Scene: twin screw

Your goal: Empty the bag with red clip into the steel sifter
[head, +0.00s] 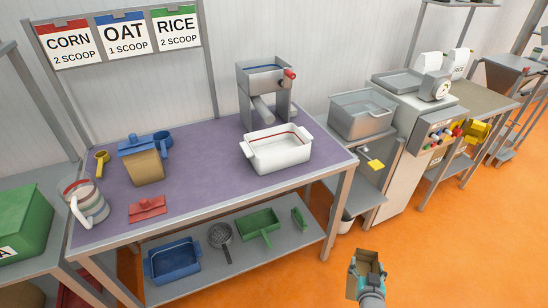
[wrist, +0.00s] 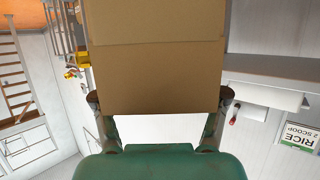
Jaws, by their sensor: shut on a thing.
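My gripper (wrist: 160,98) is shut on a brown paper bag (wrist: 158,60), with a finger on each side of it in the wrist view. In the head view the bag (head: 361,262) is held over the orange floor, at bottom right, away from the tables; its top looks open and no clip shows on it. A red clip-like piece (head: 147,208) lies on the purple table top. A steel box (head: 362,114), possibly the sifter, stands on a side stand right of the table. A steel machine with a red knob (head: 264,88) stands at the table's back.
The purple table (head: 205,175) also bears a white tub (head: 277,152), a bag with a blue clip (head: 143,168), a striped jug (head: 86,203) and scoops. Pans fill its lower shelf. A scale cabinet (head: 410,125) stands right. The orange floor (head: 460,230) is clear at right.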

